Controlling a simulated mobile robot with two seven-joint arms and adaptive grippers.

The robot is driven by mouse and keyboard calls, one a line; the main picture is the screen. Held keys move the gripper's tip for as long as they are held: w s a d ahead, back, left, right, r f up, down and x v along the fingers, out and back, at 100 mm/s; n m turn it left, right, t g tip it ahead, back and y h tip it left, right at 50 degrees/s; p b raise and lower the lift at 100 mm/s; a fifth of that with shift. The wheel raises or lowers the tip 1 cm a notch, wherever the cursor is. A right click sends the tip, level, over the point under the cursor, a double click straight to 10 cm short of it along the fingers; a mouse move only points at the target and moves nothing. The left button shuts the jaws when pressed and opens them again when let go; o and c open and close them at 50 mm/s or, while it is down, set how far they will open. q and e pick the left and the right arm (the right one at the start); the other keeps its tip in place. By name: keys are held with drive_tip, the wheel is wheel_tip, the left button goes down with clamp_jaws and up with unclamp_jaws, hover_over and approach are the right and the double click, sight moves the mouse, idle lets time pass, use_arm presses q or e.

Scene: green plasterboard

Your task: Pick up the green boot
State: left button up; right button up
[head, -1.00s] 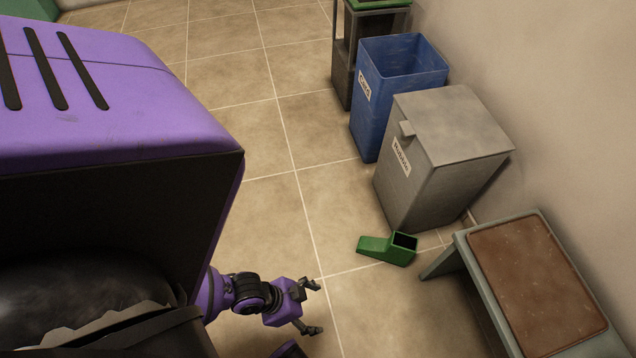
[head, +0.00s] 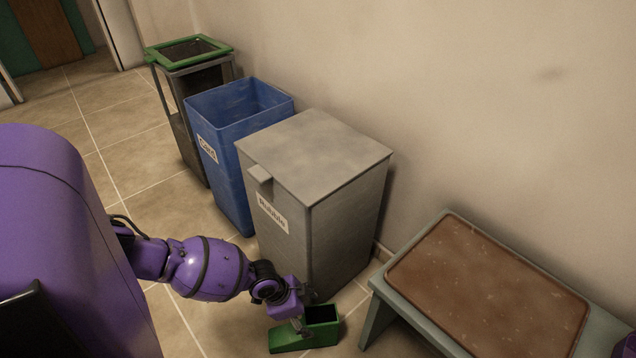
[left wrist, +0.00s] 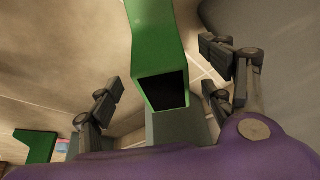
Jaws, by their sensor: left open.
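The green boot (head: 308,335) lies on the tiled floor in front of the grey lidded bin, its square dark opening facing up. In the left wrist view the boot (left wrist: 153,40) sits between the spread fingers, its opening toward the palm. My left gripper (head: 303,314) is at the boot in the head view, partly overlapping it. It is open in the left wrist view (left wrist: 165,100), with gaps between the boot and the fingers on both sides.
The grey bin (head: 345,220) stands close behind the boot, with a blue bin (head: 230,170) and a green-topped stand (head: 190,50) farther left. A low bench with a brown top (head: 490,285) is at the right. Floor is clear left of the bins.

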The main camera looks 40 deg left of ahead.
use_arm(q)
drive_tip(key=shift+b+x, duration=0.35)
drive_tip(key=shift+x, duration=0.65)
drive_tip(key=shift+d+f, duration=0.15)
drive_tip(key=shift+f, duration=0.2)
drive_tip(key=b+x, duration=0.2)
drive_tip(key=x, duration=0.2)
drive_tip(key=shift+w+r+b, duration=0.1)
drive_tip(key=shift+w+b, duration=0.05)
drive_tip(key=shift+b, duration=0.15)
drive_tip(key=shift+w, duration=0.1)
drive_tip(key=c, duration=0.8)
clamp_jaws()
use_arm(e)
drive_tip(key=f, duration=0.3)
drive_tip(key=shift+s+d+n, duration=0.2)
drive_tip(key=shift+s+n, duration=0.1)
